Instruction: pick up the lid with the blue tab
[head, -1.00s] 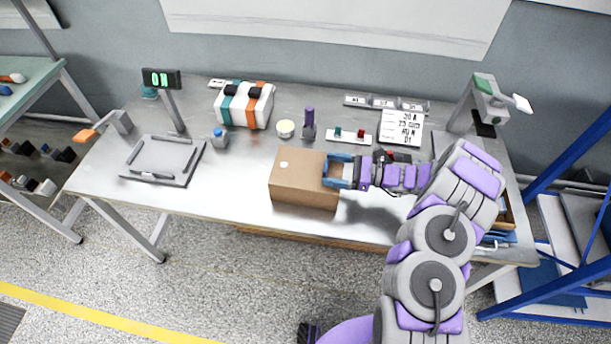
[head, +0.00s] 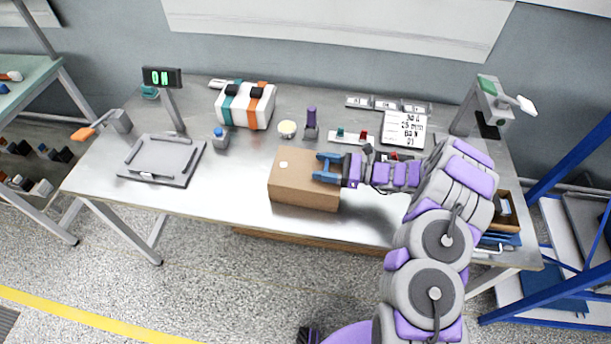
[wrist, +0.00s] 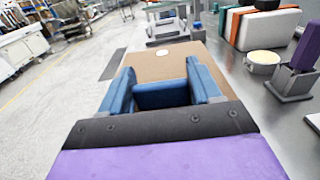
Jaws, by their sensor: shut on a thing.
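A brown box (head: 300,197) stands on the metal table, with a flat brown lid (head: 293,178) that has a white round spot. In the wrist view, the brown top (wrist: 150,65) reaches away ahead of my gripper (wrist: 163,75). The two blue fingers stand over its near part, on either side of a blue tab (wrist: 162,97), and are shut on it. In the head view, my gripper (head: 328,167) is at the box's right end. The fingers hide part of the lid there. I cannot see a gap between lid and box.
Behind the box stand a striped case (head: 245,105), a round pale tin (head: 287,129) and a purple-handled tool (head: 311,122). A grey tray (head: 160,158) lies at the left. Bare table lies left of the box.

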